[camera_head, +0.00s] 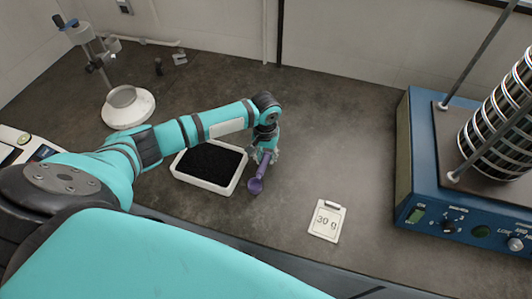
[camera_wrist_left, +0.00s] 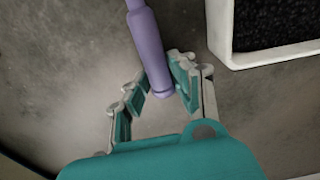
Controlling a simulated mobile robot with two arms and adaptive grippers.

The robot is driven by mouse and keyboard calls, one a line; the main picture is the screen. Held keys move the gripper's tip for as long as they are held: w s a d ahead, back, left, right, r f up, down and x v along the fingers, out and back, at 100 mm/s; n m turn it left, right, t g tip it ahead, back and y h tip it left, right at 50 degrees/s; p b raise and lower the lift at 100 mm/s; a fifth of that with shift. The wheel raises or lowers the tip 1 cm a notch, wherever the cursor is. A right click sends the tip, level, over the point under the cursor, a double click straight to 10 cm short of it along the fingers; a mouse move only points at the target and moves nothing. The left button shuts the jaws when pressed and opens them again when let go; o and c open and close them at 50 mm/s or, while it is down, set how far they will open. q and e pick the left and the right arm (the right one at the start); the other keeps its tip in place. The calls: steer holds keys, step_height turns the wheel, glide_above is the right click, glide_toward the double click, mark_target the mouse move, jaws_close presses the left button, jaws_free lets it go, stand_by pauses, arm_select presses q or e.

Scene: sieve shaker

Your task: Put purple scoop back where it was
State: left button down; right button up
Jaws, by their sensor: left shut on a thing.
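The purple scoop (camera_head: 257,184) is in my left gripper (camera_head: 265,155), just right of the white tray in the head view. In the left wrist view the scoop's purple handle (camera_wrist_left: 150,50) runs up from between the fingers of my left gripper (camera_wrist_left: 160,90), and its bowl is out of that frame. The fingers are shut on the handle near its end. Whether the scoop touches the bench cannot be told. My right gripper is not in view.
The white tray (camera_head: 238,182) of black granules is beside the scoop. A "30 g" card (camera_head: 327,221) lies to the right. The blue sieve shaker (camera_head: 421,190) stands at the far right. A stand with a white base (camera_head: 128,112) is at the back left. Bench between tray and shaker is mostly clear.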

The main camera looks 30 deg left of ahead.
arm_select(q)
steer(key=c, duration=1)
jaws_free()
steer(key=shift+c, duration=0.2)
